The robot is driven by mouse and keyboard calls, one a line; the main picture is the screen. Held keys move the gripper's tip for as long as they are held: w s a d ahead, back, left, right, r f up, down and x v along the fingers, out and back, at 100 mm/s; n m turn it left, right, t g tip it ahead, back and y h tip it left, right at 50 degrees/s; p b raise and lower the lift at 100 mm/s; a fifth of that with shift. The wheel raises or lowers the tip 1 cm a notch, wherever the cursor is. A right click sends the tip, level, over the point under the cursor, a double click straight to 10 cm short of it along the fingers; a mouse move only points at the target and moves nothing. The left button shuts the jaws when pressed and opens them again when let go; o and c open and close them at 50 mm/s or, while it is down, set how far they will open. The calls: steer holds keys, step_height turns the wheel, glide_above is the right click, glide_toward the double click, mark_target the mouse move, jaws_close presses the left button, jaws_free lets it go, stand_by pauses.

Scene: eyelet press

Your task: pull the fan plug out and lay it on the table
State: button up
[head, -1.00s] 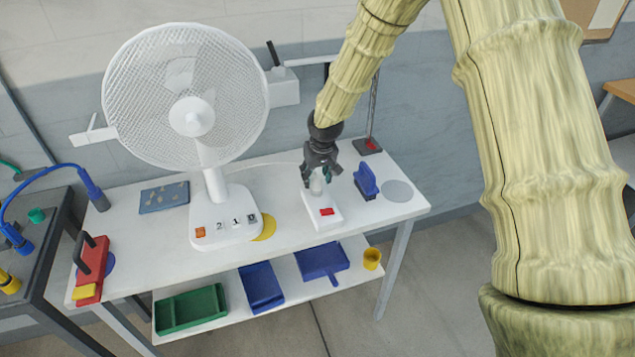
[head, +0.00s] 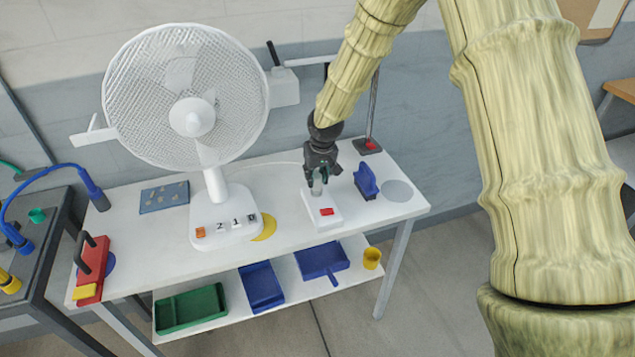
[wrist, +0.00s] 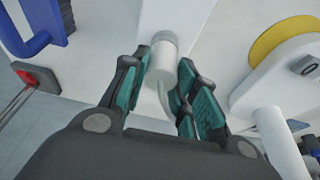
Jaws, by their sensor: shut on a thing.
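The fan plug (head: 317,188) is a light grey-white cylinder standing in the white socket block (head: 335,217) with a red switch, at the right part of the table. In the wrist view the plug (wrist: 162,50) sits between my fingers, its end against the block and its grey cord running back toward my palm. My gripper (head: 318,180) is shut on the plug from above, its dark, teal-padded fingers on either side. The white table (head: 150,240) bears all of this. The plug's prongs are hidden.
The white fan (head: 195,118) stands left of the block, beside a yellow disc (head: 267,228). A blue brush-like thing (head: 366,181) and a grey disc (head: 397,191) lie to the right. Bare table lies in front of the fan.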

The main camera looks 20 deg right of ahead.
mark_target(316, 176)
steer(key=shift+r+p, duration=0.6)
steer(key=shift+r, duration=0.25)
stand_by(0.5)
steer(key=shift+r+p, duration=1.6)
steer(key=shift+r, duration=0.75)
